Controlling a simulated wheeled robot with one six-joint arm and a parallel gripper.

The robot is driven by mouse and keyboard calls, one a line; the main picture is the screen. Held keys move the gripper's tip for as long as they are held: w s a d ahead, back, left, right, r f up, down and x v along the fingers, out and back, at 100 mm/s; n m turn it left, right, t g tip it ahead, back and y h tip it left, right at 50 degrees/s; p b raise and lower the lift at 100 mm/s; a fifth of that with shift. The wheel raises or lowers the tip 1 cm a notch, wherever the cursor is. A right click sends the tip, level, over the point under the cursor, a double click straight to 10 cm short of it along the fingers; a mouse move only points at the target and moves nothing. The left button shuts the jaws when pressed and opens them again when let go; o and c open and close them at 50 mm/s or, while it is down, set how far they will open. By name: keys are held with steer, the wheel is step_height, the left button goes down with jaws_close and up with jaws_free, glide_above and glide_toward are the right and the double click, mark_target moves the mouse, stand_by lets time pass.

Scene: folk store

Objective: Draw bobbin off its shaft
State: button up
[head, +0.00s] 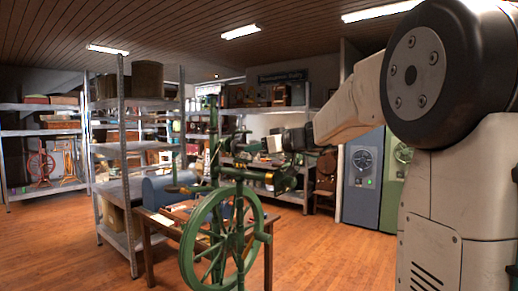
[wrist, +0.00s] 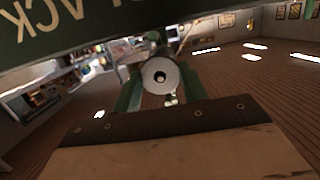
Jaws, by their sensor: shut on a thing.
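A green spinning wheel (head: 222,240) stands in the middle of the head view, with its large wheel low and its upright posts above. The bobbin (head: 274,144) shows as a small pale piece near the top right of the wheel. My gripper (head: 281,144) reaches it from the right and is shut on it. Whether the shaft is still inside the bobbin cannot be told.
A wooden table (head: 150,225) with a blue box (head: 165,190) stands behind the wheel at left. A metal shelf rack (head: 122,150) stands further left. Grey and green cabinets (head: 362,190) stand at right. Wooden floor is open at the lower left and between wheel and cabinets.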

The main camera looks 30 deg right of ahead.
steer(key=shift+s, duration=0.15)
steer(key=f+v, duration=0.2)
steer(key=v, duration=1)
steer(key=shift+s+f, duration=0.15)
steer(key=shift+s, duration=0.15)
stand_by(0.7)
